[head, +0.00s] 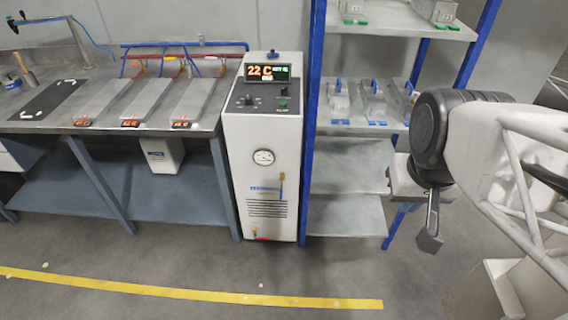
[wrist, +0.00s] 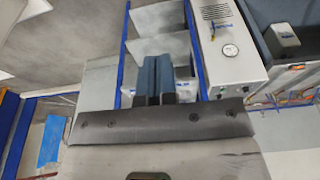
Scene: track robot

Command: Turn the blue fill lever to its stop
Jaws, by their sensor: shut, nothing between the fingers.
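The white chiller-like cabinet (head: 262,215) stands between the workbench and the shelf rack. A small blue lever (head: 282,188) hangs roughly vertical on its front, below the round gauge (head: 263,157), under a brass fitting (head: 281,175). The lever also shows small in the wrist view (wrist: 212,31), where the cabinet appears upside down. My gripper (head: 430,242) is at the right of the head view, pointing down, well apart from the lever. In the wrist view my two fingers (wrist: 158,78) are together with nothing between them.
The blue-posted shelf rack (head: 345,180) stands right of the cabinet, holding several metal units. The workbench (head: 100,105) with metal plates and hoses is at the left. A yellow floor line (head: 190,292) crosses in front. The floor before the cabinet is clear.

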